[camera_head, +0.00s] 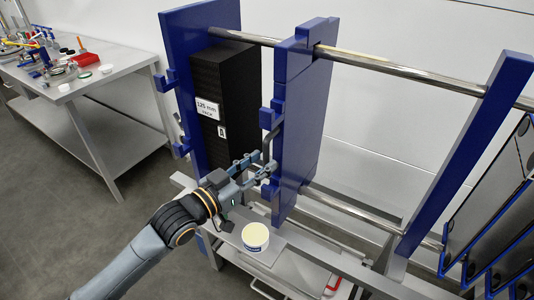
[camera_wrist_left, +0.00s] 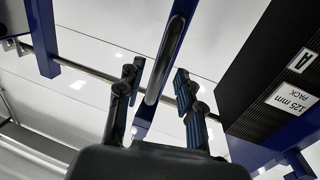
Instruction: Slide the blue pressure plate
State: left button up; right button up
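The blue pressure plate (camera_head: 306,125) stands upright on two horizontal metal rails, in the middle of the head view. A dark bar handle (camera_head: 268,142) is on its near edge. In the left wrist view the plate (camera_wrist_left: 189,20) shows edge-on, with the handle (camera_wrist_left: 164,62) running along it. My left gripper (camera_head: 262,165) is at the plate's near edge, by the handle. In the left wrist view the gripper (camera_wrist_left: 158,82) is open, with its two fingers apart on either side of the handle's end. Whether a finger touches it, I cannot tell. My right gripper is not in view.
A black pack labelled 125 mm (camera_head: 231,100) stands between the plate and a fixed blue end plate (camera_head: 183,90). The upper rail (camera_head: 400,74) is bare rightward to a slanted blue post (camera_head: 455,155). A pale-topped tub (camera_head: 255,237) stands on a ledge below. A workbench (camera_head: 115,70) is far left.

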aim_at(264, 161)
pick_arm(q)
jog(key=shift+x, duration=1.5)
jog(key=shift+c, duration=0.2)
grip_shut()
